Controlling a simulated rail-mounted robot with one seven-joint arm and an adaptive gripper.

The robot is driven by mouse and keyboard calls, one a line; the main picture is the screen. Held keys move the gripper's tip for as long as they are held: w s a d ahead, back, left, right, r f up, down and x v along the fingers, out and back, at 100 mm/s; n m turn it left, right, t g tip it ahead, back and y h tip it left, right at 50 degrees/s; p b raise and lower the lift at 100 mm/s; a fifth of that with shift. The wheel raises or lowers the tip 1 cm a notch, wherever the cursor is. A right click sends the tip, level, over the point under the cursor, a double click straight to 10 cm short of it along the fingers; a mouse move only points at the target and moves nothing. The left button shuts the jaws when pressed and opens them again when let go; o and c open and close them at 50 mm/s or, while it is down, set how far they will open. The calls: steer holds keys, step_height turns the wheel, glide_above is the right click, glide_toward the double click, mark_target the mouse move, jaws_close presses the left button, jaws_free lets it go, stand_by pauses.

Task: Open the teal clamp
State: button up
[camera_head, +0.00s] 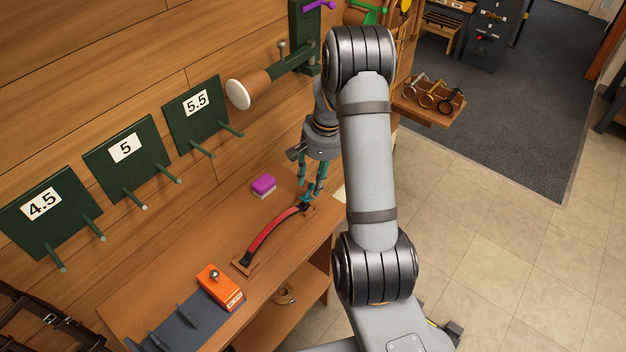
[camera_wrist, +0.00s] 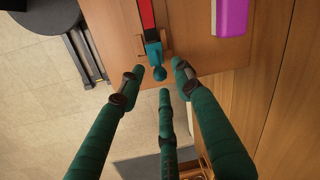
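The teal clamp (camera_wrist: 154,58) sits at one end of a red strap (camera_wrist: 147,15) in the wrist view, with a rounded knob at its free end. In the head view the clamp (camera_head: 306,202) is small and partly hidden by my fingers. Whether it is open or closed is too small to tell. In the head view my gripper (camera_head: 312,190) points down at the strap's far end.
The red strap lies along the wooden bench (camera_head: 215,258). A purple block (camera_head: 263,185) lies near the wall, and an orange box (camera_head: 220,287) is nearer. Green panels (camera_head: 124,158) with pegs and a padded arm (camera_head: 250,88) project from the wall. Bench between strap and purple block is clear.

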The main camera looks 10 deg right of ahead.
steer(key=shift+f, duration=0.35)
steer(key=shift+c, duration=0.3)
steer(key=c, duration=0.8)
jaws_close()
